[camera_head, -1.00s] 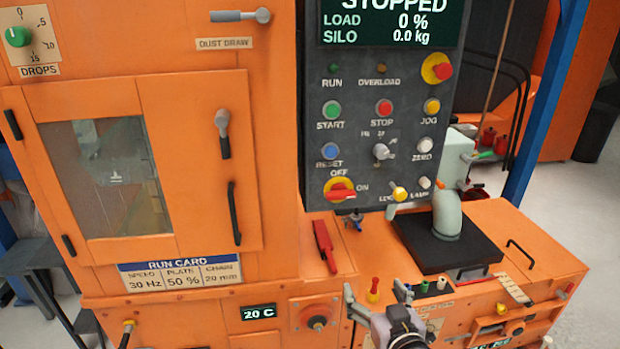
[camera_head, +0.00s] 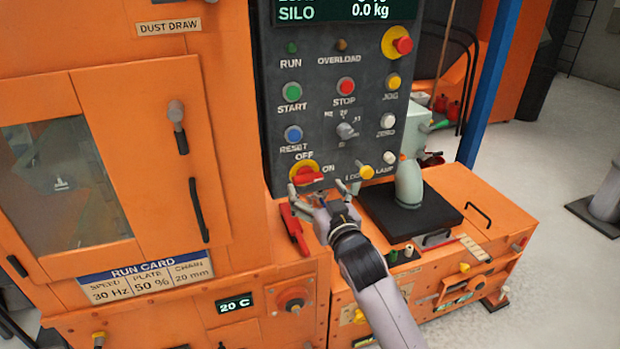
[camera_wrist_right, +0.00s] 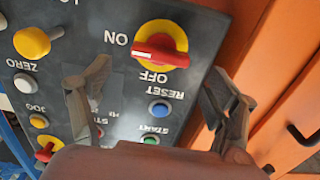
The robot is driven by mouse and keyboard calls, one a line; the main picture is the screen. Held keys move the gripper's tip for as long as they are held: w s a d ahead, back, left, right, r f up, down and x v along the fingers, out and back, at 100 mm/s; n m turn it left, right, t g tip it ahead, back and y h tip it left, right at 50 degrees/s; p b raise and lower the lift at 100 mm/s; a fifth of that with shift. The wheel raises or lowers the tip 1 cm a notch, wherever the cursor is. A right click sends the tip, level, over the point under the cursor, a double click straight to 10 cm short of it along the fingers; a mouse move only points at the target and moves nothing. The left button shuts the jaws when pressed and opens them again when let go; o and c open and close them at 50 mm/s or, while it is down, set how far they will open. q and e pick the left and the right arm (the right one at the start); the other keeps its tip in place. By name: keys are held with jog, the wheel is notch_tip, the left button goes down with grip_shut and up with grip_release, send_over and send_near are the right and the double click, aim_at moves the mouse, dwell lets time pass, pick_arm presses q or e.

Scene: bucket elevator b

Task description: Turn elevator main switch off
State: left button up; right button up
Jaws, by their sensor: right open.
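The main switch (camera_head: 306,173) is a red handle on a round yellow plate, low on the dark control panel. Its handle lies sideways, pointing toward the ON label, with OFF printed above the plate. It also shows in the right wrist view (camera_wrist_right: 162,46), upside down, with the handle toward ON. My right gripper (camera_head: 320,190) is open and empty, just below and in front of the switch. In the right wrist view its two fingers (camera_wrist_right: 160,75) stand on either side of the switch, apart from the handle. My left gripper is out of view.
The yellow knob (camera_head: 366,172) sits just right of the switch. The blue RESET button (camera_head: 293,133) and grey selector (camera_head: 346,131) are above. A red lever (camera_head: 295,230) stands below left. A pale green pipe (camera_head: 409,183) rises from a black plate at right.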

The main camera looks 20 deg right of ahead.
aim_at(309, 180)
jog(key=w, duration=0.3)
jog(key=shift+w, duration=0.4)
jog(key=shift+w+a, duration=0.1)
jog(key=shift+w, duration=0.25)
jog(key=c, duration=1.1)
jog(key=shift+c, duration=0.2)
